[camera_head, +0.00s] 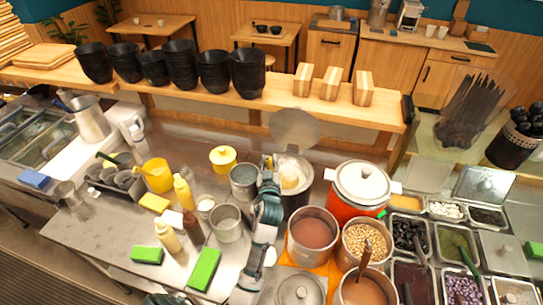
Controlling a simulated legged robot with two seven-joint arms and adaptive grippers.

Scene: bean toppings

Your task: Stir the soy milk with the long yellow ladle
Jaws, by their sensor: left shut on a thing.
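A tall metal pot (297,202) with whitish soy milk (297,165) stands at the middle of the counter. A small yellow-orange part, probably the long yellow ladle (289,181), shows in its mouth. My left arm reaches up from the bottom middle, and my left gripper (271,163) is at the pot's left rim. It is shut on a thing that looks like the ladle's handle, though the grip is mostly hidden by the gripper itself. My right gripper is not in view.
A round lid (294,128) stands behind the pot. A red cooker (361,186) and a pot of brown liquid (312,233) are at the right. Metal cups (226,222) and squeeze bottles (183,193) stand at the left. A shelf (340,104) with black bowls runs behind.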

